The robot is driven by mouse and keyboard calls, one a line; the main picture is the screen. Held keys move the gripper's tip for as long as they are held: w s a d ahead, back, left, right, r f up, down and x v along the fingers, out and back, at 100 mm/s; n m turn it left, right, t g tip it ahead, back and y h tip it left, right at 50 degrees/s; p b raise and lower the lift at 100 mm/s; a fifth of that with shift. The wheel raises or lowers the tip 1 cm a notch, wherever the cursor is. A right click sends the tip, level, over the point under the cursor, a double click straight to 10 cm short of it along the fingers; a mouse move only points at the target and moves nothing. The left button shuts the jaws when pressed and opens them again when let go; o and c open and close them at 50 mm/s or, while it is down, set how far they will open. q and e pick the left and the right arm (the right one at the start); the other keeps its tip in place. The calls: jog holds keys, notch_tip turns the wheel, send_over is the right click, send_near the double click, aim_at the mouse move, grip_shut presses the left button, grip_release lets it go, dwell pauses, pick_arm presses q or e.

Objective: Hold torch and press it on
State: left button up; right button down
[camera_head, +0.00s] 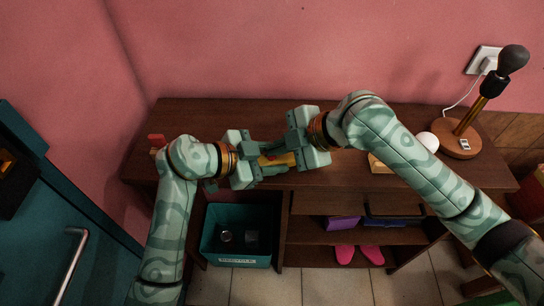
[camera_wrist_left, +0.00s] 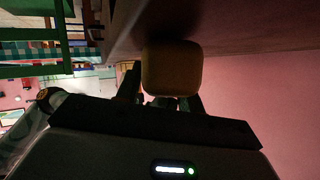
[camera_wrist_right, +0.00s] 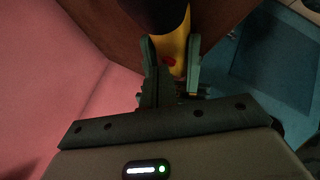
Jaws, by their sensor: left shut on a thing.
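The torch (camera_head: 280,160) is yellow with a red button and lies roughly level between my two grippers, just above the shelf unit's top. My left gripper (camera_head: 260,167) is shut on it from the left. In the left wrist view the torch (camera_wrist_left: 172,68) shows as a dim, blunt yellow-brown end. My right gripper (camera_head: 296,152) comes in from the right. In the right wrist view its fingers (camera_wrist_right: 171,70) stand apart on either side of the torch's yellow body (camera_wrist_right: 180,42), close to the red button (camera_wrist_right: 169,61). Whether they touch it I cannot tell.
The dark wooden shelf unit (camera_head: 190,112) has a lamp (camera_head: 460,152) and a white ball-like thing (camera_head: 428,141) at right, and a small red thing (camera_head: 156,140) at left. A teal bin (camera_head: 236,260) and pink shoes (camera_head: 345,255) are below. The pink wall is behind.

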aim_at(278, 160)
pick_arm(q)
jog(key=shift+c, duration=0.3)
pick_arm(e)
jog(key=shift+s+r, duration=0.15)
jog(key=shift+r, duration=2.9)
pick_arm(q)
jog(key=o, duration=1.2)
